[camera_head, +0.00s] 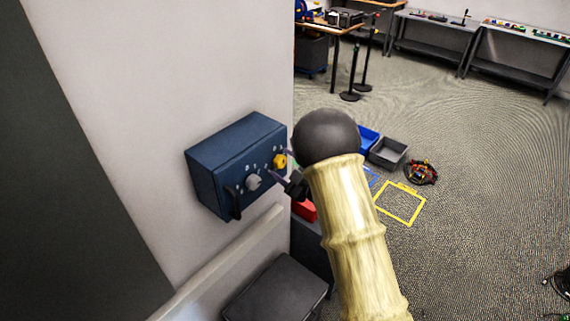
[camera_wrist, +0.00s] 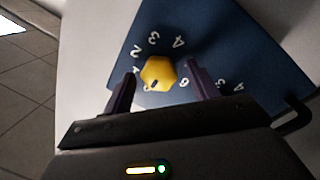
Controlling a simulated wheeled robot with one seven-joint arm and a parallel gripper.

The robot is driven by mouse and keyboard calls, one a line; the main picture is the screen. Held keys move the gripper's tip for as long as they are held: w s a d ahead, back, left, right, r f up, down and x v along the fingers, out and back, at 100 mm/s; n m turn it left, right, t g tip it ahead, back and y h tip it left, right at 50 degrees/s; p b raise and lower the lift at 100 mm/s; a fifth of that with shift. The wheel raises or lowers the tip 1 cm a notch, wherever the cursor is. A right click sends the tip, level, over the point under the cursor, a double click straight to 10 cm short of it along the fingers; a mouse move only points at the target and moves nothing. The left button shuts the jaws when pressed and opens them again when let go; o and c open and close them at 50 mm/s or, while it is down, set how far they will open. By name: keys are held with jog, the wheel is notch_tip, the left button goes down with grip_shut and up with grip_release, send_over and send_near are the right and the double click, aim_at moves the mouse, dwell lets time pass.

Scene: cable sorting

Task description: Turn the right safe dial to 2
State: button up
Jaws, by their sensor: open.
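A blue safe box (camera_head: 232,158) is fixed to the white wall. Its right dial is a yellow knob (camera_head: 280,161), and its left dial is a grey knob (camera_head: 254,182). In the wrist view the yellow knob (camera_wrist: 158,71) sits between the fingers of my open gripper (camera_wrist: 161,72), with a visible gap on each side. Numbers such as 2, 3 and 4 ring the knob. A dark mark shows on the knob's lower side in the wrist view; the number it points at is unclear. In the head view my gripper (camera_head: 282,166) is at the right end of the safe's face.
A dark handle (camera_head: 235,204) sticks out at the safe's lower left. A dark stool or box (camera_head: 276,290) stands below. Blue and grey bins (camera_head: 388,152) and a yellow frame (camera_head: 400,204) lie on the floor to the right. Tables stand at the back.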

jog(key=shift+c, duration=0.5)
jog(key=c, duration=0.9)
jog(key=shift+m+b, duration=0.3)
jog(key=shift+m, duration=0.1)
jog(key=m+b, duration=0.1)
jog(key=m, duration=0.2)
jog(key=shift+h+b, duration=0.3)
jog(key=m+g, duration=0.1)
jog(key=m, duration=0.3)
jog(key=shift+w+d+r, duration=0.1)
jog(key=shift+r, duration=0.05)
jog(key=m+g+p, duration=0.1)
jog(key=m+p, duration=0.1)
jog(key=m, duration=0.3)
jog(key=shift+r, duration=0.15)
jog(key=shift+w+m+g+y+p, duration=0.1)
jog(key=shift+m+g+y+p, duration=0.4)
jog(key=shift+m+p, duration=1.05)
jog(key=shift+m+b, duration=0.25)
jog(key=shift+b, duration=0.05)
